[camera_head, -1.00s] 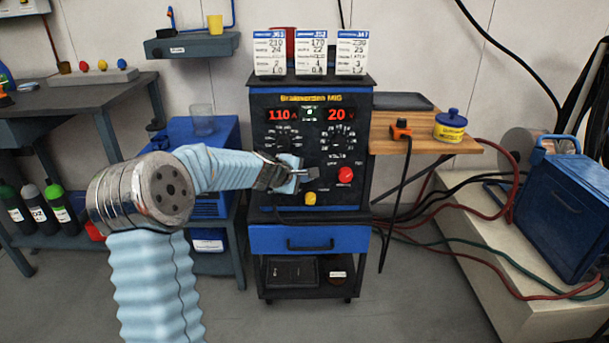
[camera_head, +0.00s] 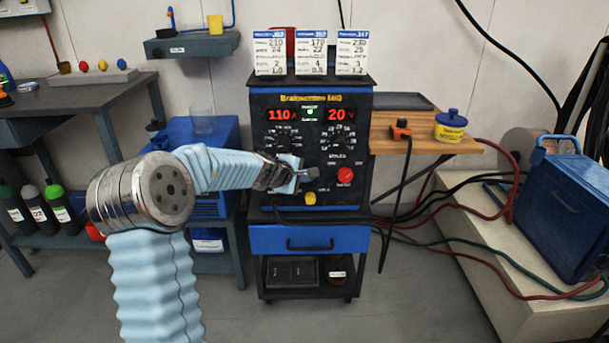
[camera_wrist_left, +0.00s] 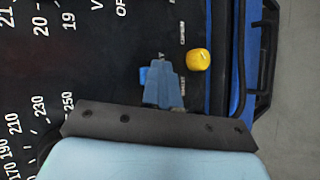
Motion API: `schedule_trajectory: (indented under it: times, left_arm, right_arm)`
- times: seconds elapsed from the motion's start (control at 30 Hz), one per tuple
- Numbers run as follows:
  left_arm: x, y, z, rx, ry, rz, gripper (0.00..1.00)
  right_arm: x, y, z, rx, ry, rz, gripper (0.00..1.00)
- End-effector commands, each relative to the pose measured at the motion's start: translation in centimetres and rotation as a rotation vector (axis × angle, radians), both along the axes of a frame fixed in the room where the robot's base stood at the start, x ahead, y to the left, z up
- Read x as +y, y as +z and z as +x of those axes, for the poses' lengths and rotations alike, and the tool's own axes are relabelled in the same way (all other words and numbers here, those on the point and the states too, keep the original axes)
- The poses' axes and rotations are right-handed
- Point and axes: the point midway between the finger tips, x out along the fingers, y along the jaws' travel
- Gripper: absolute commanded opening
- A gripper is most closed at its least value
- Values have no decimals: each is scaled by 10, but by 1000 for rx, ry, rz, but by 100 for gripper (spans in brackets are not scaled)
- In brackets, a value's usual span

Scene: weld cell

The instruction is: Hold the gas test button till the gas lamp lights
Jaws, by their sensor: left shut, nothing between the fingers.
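The welder (camera_head: 262,185) is a black-fronted machine with red displays reading 110 and 20. A small green lamp (camera_head: 310,112) shows between the displays. My left gripper (camera_head: 312,173) is shut and empty, its tips at the lower middle of the panel. My right gripper is out of view.
A yellow knob (camera_head: 310,199) sits just below the tips, also in the left wrist view (camera_wrist_left: 199,60). A red knob (camera_head: 345,175) is to the right. Three setting cards (camera_head: 311,53) stand on top. A wooden shelf (camera_head: 425,143) juts out at the right.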

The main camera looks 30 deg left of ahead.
Motion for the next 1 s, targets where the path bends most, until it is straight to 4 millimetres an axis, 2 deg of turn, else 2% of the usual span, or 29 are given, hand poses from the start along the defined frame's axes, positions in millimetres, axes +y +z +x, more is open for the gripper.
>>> schedule_trajectory:
  times: [0.27,0.57,0.87,1.0]
  left_arm:
    - [-1,-1,-2,-1,1,1,0]
    - [-8,-1,-15,-1,2,1,0]
    - [-9,0,-15,0,1,1,0]
    - [-14,-2,-23,-1,0,0,0]
  right_arm:
    - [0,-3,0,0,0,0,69]
    - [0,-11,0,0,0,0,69]
    - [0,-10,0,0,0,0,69]
    - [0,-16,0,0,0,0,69]
